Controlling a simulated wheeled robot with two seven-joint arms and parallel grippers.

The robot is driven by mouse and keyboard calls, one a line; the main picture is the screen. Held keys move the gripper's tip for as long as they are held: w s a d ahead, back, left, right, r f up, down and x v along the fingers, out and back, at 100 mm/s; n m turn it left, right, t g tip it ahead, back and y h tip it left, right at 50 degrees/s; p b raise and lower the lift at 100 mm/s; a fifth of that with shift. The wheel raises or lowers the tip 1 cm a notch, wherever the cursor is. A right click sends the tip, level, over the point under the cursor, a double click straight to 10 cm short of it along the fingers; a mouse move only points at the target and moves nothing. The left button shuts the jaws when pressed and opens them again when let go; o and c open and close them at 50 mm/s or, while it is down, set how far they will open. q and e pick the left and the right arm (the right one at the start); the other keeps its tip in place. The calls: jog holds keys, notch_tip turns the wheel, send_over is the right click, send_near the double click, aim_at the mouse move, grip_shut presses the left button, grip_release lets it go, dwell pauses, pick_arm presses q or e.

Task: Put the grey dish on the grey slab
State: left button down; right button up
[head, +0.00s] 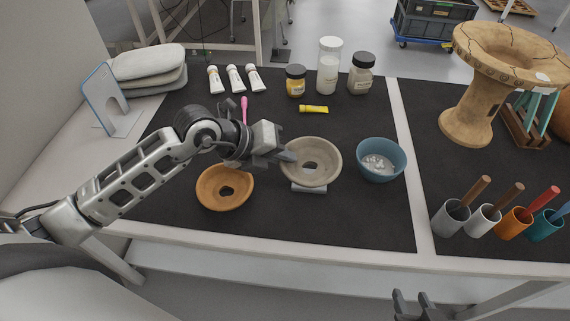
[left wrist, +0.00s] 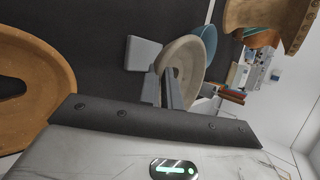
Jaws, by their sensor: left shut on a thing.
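The grey dish (head: 328,172), a ring-like bowl with a dark hole in its middle, is held above the black mat. My left gripper (head: 287,156) is shut on its left rim. In the left wrist view, the fingers (left wrist: 168,88) pinch the edge of the dish (left wrist: 187,52). The grey slab (head: 309,188) lies on the mat, mostly hidden beneath the dish in the head view.
An orange dish (head: 211,200) lies left of the slab, below my left forearm. A blue bowl (head: 368,172) with pale contents stands close on the right. Jars (head: 328,75), tubes and a yellow tube (head: 314,109) are behind. The mat's front is clear.

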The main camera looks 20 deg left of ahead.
pick_arm(q)
jog(key=shift+w+a+f, duration=0.15)
jog(key=shift+w+f, duration=0.85)
jog(key=shift+f, duration=0.15)
jog(key=shift+w+f, duration=0.15)
jog(key=shift+f, duration=1.55)
jog(key=c, duration=1.6)
grip_release()
jog(key=shift+f, duration=0.1)
jog(key=shift+a+r, duration=0.15)
jog(key=shift+r, duration=0.05)
jog(key=v, duration=1.1)
jog(key=shift+s, duration=0.25)
jog(key=shift+s+a+r, duration=0.1)
jog(key=shift+a+r, duration=0.05)
jog(key=shift+r, duration=0.1)
